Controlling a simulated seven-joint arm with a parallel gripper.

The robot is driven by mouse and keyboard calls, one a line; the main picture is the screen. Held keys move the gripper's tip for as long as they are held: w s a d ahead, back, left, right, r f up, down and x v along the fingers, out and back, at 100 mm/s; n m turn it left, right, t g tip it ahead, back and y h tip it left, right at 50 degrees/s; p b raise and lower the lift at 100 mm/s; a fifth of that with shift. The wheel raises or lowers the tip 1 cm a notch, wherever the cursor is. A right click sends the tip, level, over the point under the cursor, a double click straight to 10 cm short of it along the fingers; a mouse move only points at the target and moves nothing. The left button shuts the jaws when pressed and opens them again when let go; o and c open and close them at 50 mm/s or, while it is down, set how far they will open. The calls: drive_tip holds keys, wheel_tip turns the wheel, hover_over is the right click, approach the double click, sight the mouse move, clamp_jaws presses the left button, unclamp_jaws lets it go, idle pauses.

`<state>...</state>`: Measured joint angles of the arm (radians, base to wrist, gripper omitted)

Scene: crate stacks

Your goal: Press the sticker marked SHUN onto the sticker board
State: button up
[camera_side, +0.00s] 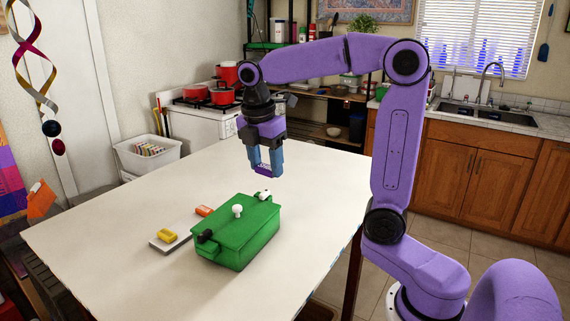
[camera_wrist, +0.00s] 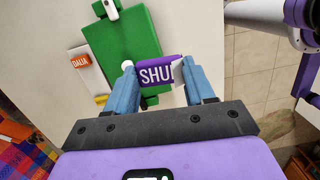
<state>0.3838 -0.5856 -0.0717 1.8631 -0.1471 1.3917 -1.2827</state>
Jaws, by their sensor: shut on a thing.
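My gripper (camera_side: 264,166) is above the table, behind and above the green box in the side view. Its blue fingers are shut on a purple sticker block (camera_side: 266,171). In the wrist view the purple block (camera_wrist: 156,72) shows white letters reading SHU, with the last part cut off by a white piece at the right finger. A pale flat board (camera_side: 164,246) lies on the table left of the green box, partly hidden by it. A yellow block (camera_side: 167,236) and an orange block (camera_side: 204,211) are on it. In the wrist view the orange block (camera_wrist: 80,61) reads DALIA.
A lidded green box (camera_side: 236,236) with a white knob (camera_side: 238,210) and a black part (camera_side: 206,236) on its near end stands beside the board. The table (camera_side: 120,215) is otherwise mostly clear. A white bin (camera_side: 148,158) and stove (camera_side: 200,125) stand beyond it.

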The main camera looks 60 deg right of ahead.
drive_tip(key=w+a+f, duration=0.2)
drive_tip(key=w, duration=0.4)
drive_tip(key=w+a+f, duration=0.1)
drive_tip(key=w+a, duration=0.1)
drive_tip(key=w, duration=0.4)
hover_over(188, 225)
wheel_tip(188, 225, down, 9)
drive_tip(key=shift+a+f+n, duration=0.25)
drive_tip(key=shift+f+n, duration=0.05)
drive_tip(key=shift+f, duration=2.9)
drive_tip(key=shift+f, duration=0.55)
drive_tip(key=o, duration=1.1)
drive_tip(key=shift+r, duration=0.1)
